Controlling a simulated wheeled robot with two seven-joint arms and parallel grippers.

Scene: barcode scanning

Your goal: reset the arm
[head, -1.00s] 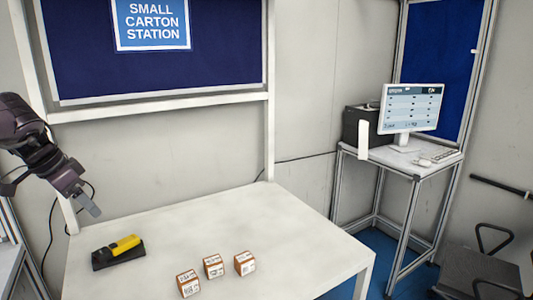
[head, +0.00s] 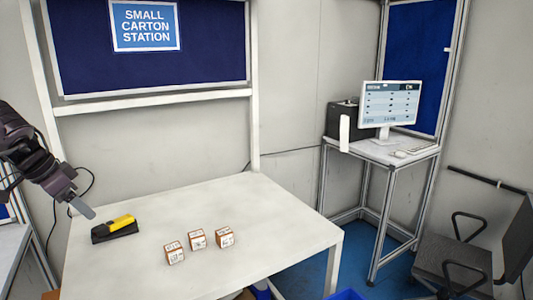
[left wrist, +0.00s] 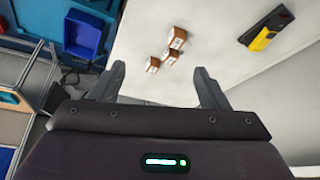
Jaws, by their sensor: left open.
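My left gripper (head: 84,208) hangs in the air at the left of the head view, over the table's left end. In the left wrist view its two fingers (left wrist: 160,86) are spread with nothing between them. A yellow and black scanner (head: 115,228) lies on the table just right of and below the gripper; it also shows in the left wrist view (left wrist: 266,31). Three small brown and white cartons stand in a group on the table: a left one (head: 174,253), a middle one (head: 197,239) and a right one (head: 225,238). My right gripper is not in view.
The white table (head: 275,225) is mostly bare. A blue board with a station sign (head: 145,25) is behind it. A monitor (head: 390,103) stands on a small side table at the right, near a black chair (head: 455,260). Blue bins (left wrist: 83,33) show in the left wrist view.

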